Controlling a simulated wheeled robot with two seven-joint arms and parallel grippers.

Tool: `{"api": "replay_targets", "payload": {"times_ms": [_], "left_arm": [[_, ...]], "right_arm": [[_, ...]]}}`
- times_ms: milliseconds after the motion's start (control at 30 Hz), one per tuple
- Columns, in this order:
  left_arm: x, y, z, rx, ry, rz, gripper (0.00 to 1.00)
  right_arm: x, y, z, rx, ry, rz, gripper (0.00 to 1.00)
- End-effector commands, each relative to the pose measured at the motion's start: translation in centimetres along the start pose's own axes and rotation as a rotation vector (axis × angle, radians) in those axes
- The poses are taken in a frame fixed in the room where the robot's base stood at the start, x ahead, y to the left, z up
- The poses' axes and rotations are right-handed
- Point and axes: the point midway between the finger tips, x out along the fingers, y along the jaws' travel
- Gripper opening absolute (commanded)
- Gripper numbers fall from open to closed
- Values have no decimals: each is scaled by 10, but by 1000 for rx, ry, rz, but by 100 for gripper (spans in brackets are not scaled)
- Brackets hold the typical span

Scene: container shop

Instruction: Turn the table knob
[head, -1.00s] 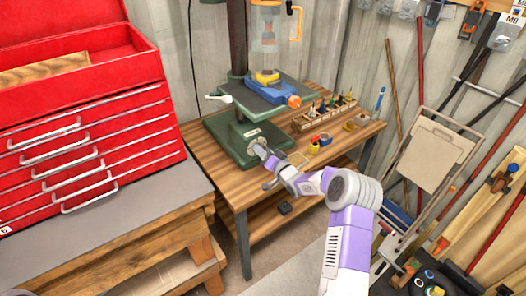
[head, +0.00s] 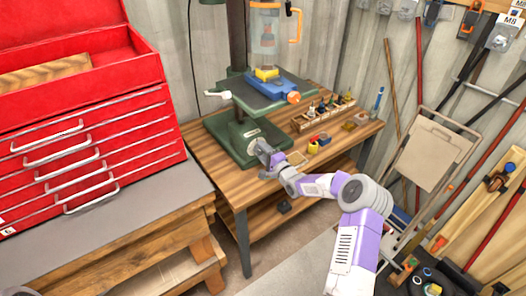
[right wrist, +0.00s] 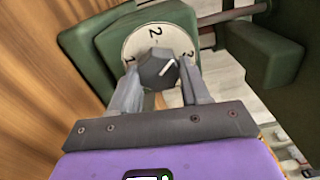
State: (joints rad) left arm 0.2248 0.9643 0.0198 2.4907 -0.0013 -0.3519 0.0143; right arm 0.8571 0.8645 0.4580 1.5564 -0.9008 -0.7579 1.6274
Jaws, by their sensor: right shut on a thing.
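The knob (right wrist: 157,70) is dark grey and faceted, with a white pointer line. It sits on a round white dial (right wrist: 150,42) with a 2 at the top. The line slants up and right, between the 2 and the mark at the right. My right gripper (right wrist: 160,78) is shut on the knob, one finger on each side. In the head view my right gripper (head: 265,153) reaches the front of the green drill press base (head: 226,136) and hides the knob. My left gripper is not in view.
The drill press table (head: 246,98) carries a blue vise (head: 272,89). A wooden block of small bits (head: 305,122) stands right of the base on the workbench (head: 187,143). A red tool chest (head: 90,118) is at left, a folding chair (head: 435,148) at right.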

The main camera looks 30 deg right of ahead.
Motion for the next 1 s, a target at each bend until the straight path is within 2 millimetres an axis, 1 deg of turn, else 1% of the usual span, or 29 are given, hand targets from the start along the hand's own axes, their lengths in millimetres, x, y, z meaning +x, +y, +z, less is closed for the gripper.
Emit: {"api": "replay_targets", "payload": {"times_ms": [100,500,700,1000], "left_arm": [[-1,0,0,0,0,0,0],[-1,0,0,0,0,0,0],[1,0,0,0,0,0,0],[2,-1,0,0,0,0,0]], "right_arm": [[0,2,0,116,0,2,16],[0,3,0,477,1,2,16],[0,4,1,611,0,2,16],[0,4,2,723,-1,2,16]]}}
